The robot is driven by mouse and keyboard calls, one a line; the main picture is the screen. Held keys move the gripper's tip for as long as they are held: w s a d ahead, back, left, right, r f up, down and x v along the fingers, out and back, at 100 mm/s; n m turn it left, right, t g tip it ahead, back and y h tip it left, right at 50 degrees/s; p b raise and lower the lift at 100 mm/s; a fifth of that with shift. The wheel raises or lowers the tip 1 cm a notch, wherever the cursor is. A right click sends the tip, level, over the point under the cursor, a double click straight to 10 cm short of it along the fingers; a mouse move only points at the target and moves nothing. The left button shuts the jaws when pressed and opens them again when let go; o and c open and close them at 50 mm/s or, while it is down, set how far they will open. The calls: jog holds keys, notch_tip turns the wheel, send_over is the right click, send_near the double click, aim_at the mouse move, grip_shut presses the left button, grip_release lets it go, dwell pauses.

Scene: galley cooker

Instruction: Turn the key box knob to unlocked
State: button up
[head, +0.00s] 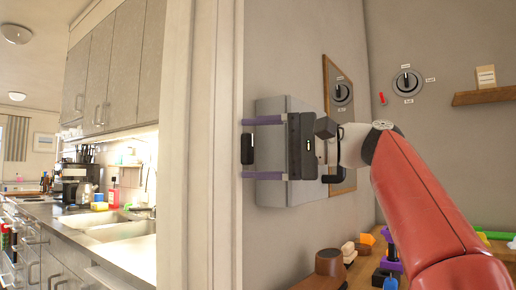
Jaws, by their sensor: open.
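A grey box (272,107), which looks like the key box, is mounted on the wall beside the doorway. A black knob-like piece (247,149) shows at its left side, nearly edge-on, so its setting and any labels cannot be read. My gripper (243,148) is in front of the box, its dark palm to the right and its two purplish fingers reaching left. The fingers are wide apart, one above and one below the black piece, with gaps on both sides. Whether they reach around it in depth is unclear. My palm and fingers hide part of the box.
A labelled dial (342,92) sits on a wooden board behind my wrist. Another labelled dial (407,83) and a shelf (486,95) are on the right wall. Coloured objects lie on the wooden surface below. A door frame (190,150) stands close on the left.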

jog(key=v, duration=0.8)
jog(key=shift+a, duration=0.1)
dwell(0.3)
jog(key=a+f+m+t+h, duration=0.1)
jog(key=f, duration=0.2)
jog(key=a+f+m+t+h, duration=0.1)
jog(key=f+h, duration=0.1)
jog(key=f, duration=0.1)
jog(key=w+f+h, duration=0.1)
jog(key=f, duration=0.2)
jog(key=shift+a+f+m+t+h, duration=0.15)
jog(key=shift+a+m+t+h, duration=0.15)
jog(key=shift+a+m+t, duration=0.1)
jog(key=s+d+f+n+h, duration=0.2)
jog(key=s+f+h, duration=0.2)
jog(key=f, duration=0.9)
jog(key=s+d+f+n+g+h, duration=0.1)
jog(key=s+d+f+n+h, duration=0.1)
jog(key=s+f, duration=0.6)
jog(key=s+d+f+n+h, duration=0.1)
jog(key=s+d+f+h, duration=0.3)
jog(key=f, duration=1.5)
jog(key=s+h, duration=0.2)
jog(key=s, duration=0.1)
jog(key=shift+d+f+n+g+h, duration=0.25)
jog(key=shift+f+n+g+h, duration=0.15)
